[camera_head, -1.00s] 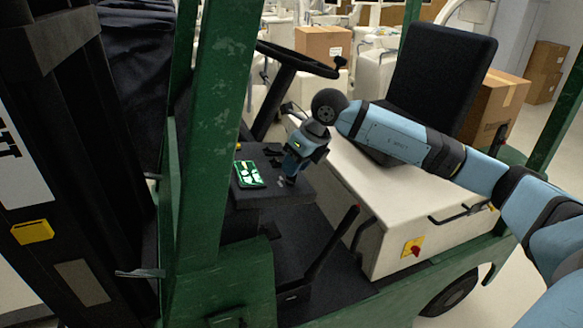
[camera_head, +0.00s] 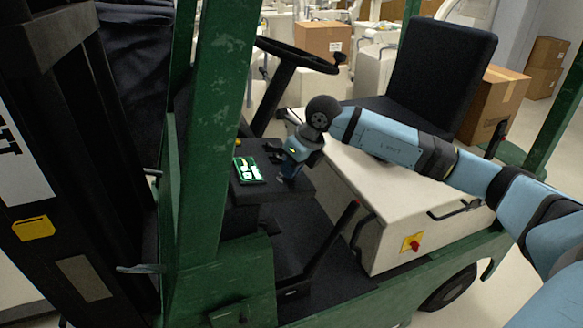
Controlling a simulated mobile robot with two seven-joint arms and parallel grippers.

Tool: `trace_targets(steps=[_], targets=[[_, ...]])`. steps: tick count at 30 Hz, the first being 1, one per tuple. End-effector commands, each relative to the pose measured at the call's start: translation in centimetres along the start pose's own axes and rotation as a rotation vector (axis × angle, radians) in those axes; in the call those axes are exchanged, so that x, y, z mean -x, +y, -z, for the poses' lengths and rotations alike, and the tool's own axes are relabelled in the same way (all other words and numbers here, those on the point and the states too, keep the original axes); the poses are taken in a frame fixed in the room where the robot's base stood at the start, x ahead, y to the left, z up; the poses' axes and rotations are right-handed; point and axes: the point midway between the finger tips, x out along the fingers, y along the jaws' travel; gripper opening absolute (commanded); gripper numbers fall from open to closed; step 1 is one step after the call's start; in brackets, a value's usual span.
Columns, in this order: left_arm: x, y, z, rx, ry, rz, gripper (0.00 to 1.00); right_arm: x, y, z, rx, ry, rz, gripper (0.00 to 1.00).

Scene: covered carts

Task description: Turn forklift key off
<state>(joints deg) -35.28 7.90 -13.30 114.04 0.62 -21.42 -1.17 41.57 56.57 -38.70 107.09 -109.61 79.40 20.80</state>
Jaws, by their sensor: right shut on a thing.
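The green forklift (camera_head: 222,140) stands in front of me with its black dash console (camera_head: 262,190) in the middle of the view. My right arm reaches in from the right across the white seat box. My right gripper (camera_head: 285,178) points down at the right part of the console top, beside the green and white panel (camera_head: 249,170). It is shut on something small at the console. The key itself is hidden by the gripper, so its position cannot be told. My left gripper is not in view.
The steering wheel (camera_head: 297,56) is behind the gripper. A lever with a red tip (camera_head: 331,240) rises below right. The green mast post stands left of the console. The black seat (camera_head: 440,75) and cardboard boxes (camera_head: 322,38) are behind.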

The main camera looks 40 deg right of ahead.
Motion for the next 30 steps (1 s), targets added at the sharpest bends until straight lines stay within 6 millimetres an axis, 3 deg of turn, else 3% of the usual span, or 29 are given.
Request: trace_targets(steps=[11,30], targets=[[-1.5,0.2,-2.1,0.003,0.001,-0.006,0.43,-0.3,-0.1,0.1,0.173,-0.002,-0.05,0.0],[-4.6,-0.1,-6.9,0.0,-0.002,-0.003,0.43,-0.2,0.1,0.1,0.735,-0.004,-0.215,0.0]])
